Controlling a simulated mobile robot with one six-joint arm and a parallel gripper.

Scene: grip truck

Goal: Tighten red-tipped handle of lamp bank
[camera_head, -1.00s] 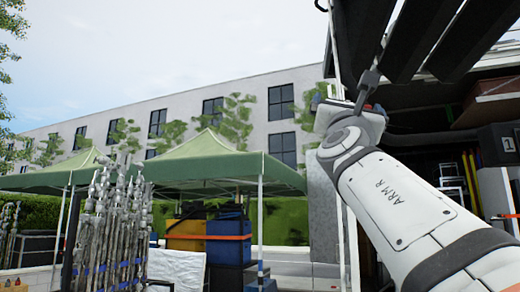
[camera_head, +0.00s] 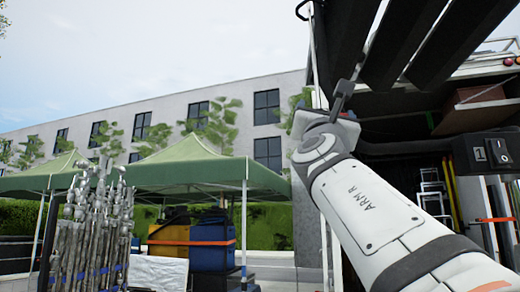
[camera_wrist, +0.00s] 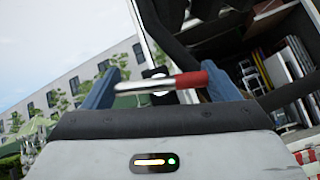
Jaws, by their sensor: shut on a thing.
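The lamp bank (camera_head: 385,40) is a set of dark slanted panels at the top right of the head view. Its red-tipped handle (camera_wrist: 185,81) shows in the wrist view as a metallic rod with a red end at the right, lying nearly level. My gripper (camera_wrist: 158,90) has its blue fingers on both sides of the handle and is shut on it. In the head view my gripper (camera_head: 318,105) is under the lamp bank, next to a dark bracket. The handle's red tip cannot be made out there, and the exact finger contact is hidden.
A dark box with a switch marked 1 (camera_head: 488,150) is to the right of my arm. Behind it is the open truck with shelves and stacked gear. Metal stands (camera_head: 95,225), blue and yellow cases (camera_head: 208,240) and green canopies (camera_head: 190,165) are at the left.

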